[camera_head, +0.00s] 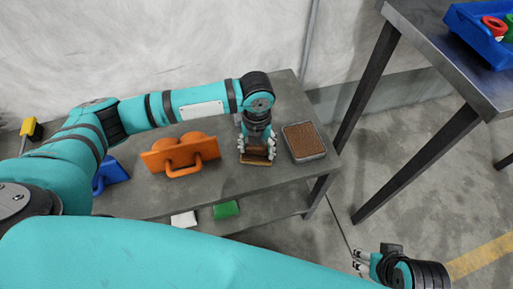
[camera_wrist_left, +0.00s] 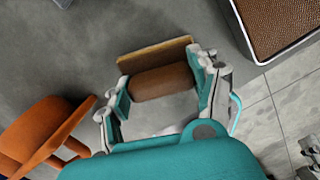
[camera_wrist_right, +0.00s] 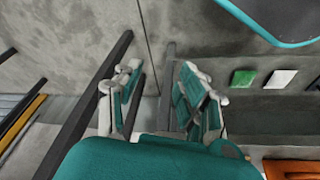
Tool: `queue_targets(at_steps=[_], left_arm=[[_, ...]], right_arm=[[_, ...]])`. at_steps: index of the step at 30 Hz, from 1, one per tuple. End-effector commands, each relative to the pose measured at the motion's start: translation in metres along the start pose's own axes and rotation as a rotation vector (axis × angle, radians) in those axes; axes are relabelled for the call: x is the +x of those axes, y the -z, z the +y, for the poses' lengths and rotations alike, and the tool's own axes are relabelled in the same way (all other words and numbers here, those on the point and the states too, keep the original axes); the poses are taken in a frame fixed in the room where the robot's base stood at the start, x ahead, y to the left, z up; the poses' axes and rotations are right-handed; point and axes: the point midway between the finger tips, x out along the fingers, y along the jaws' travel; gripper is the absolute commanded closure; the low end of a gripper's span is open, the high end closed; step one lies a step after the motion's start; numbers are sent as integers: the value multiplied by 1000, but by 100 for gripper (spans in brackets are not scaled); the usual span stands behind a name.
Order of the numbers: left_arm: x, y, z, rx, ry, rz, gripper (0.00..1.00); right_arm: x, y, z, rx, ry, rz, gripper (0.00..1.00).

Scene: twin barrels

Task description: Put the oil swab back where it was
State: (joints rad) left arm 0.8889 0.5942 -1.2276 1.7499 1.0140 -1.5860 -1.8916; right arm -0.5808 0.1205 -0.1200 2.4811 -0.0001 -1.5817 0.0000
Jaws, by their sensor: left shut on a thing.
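A brown roll on a flat tan plate, which I take to be the oil swab (camera_head: 256,162), is between the fingers of my left gripper (camera_head: 257,148). In the left wrist view the swab (camera_wrist_left: 165,82) spans the gap between both fingers. The plate is at or just above the grey bench (camera_head: 232,182); I cannot tell if it touches. A grey tray with a brown speckled filling (camera_head: 304,141) is just right of the gripper. My right gripper (camera_head: 362,260) is open and empty, off the bench to the lower right.
An orange twin-barrel block with a handle (camera_head: 180,155) lies left of the swab. A blue object (camera_head: 111,174) and a yellow one (camera_head: 30,129) are further left. Green (camera_head: 226,210) and white (camera_head: 184,219) blocks are on the lower shelf. A metal table (camera_head: 430,45) holds a blue bin (camera_head: 480,35).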

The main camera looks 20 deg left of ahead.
Motion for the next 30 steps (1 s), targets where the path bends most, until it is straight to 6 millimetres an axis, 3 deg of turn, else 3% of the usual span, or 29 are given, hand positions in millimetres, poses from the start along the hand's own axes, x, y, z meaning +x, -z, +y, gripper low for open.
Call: queue_targets(at_steps=[2,3,10,20,26,27,30], left_arm=[[6,3,2,-1,-8,7,90],[6,3,2,-1,-9,8,34],[7,4,2,-1,-10,11,4],[3,3,2,-1,-7,7,2],[-24,2,1,-2,-6,4,2],[-32,1,1,-1,-6,4,2],[-53,1,1,-1,-5,3,2]], right_arm=[[1,0,0,0,0,1,60],[1,0,0,0,0,1,60],[1,0,0,0,0,1,60],[0,0,0,0,0,0,60],[-8,3,0,0,0,1,60],[-7,5,0,0,1,4,60],[26,4,-1,0,4,-17,60]])
